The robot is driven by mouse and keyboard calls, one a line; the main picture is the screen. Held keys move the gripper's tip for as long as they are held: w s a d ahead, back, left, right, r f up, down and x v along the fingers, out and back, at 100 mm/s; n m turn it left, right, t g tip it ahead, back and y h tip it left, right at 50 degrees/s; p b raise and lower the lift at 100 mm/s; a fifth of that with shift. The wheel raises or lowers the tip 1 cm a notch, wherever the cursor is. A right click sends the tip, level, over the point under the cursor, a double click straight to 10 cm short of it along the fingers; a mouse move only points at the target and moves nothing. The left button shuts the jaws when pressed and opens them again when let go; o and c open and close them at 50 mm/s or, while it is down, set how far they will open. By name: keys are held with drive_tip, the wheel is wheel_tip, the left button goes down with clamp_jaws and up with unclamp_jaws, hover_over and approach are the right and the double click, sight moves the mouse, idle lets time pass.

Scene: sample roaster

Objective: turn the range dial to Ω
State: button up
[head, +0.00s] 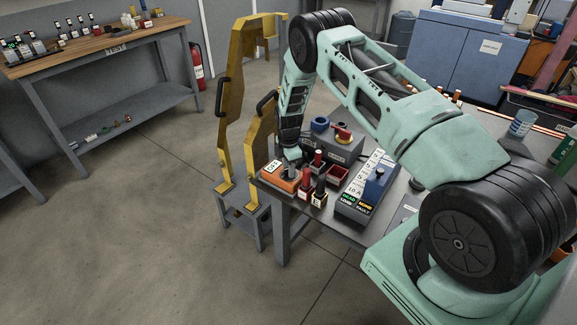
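A small orange device (281,180) with a white label or display lies at the left front corner of the grey bench (283,206). It looks like a meter. My gripper (291,160) points down at it from above, at its rear right part. The range dial and its Ω mark cannot be made out; the gripper and the small size hide them. Whether the gripper touches the device, and whether its fingers are open or shut, I cannot tell.
Red and black labelled posts (319,190) stand close right of the device. Further right are a red bin (337,176) and a grey box with a blue block (376,186). A blue ring and red-yellow knob (342,132) sit behind. A yellow frame (232,100) stands left.

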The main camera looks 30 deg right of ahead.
clamp_jaws()
drive_tip(key=m+b, duration=0.3)
drive_tip(key=m, duration=0.1)
drive_tip(key=shift+w+f+m, duration=0.1)
drive_tip(key=shift+w+m, duration=0.05)
drive_tip(key=shift+m, duration=0.25)
drive_tip(key=m+b, duration=0.3)
drive_tip(key=m, duration=0.3)
drive_tip(key=shift+d, duration=0.15)
drive_tip(key=m+b, duration=0.1)
drive_tip(key=m, duration=0.5)
drive_tip(key=shift+d+m+b, duration=0.1)
drive_tip(key=shift+m+b, duration=0.2)
drive_tip(key=m, duration=0.6)
drive_tip(key=shift+d+b, duration=0.1)
drive_tip(key=shift+b, duration=0.25)
drive_tip(key=shift+m, duration=0.3)
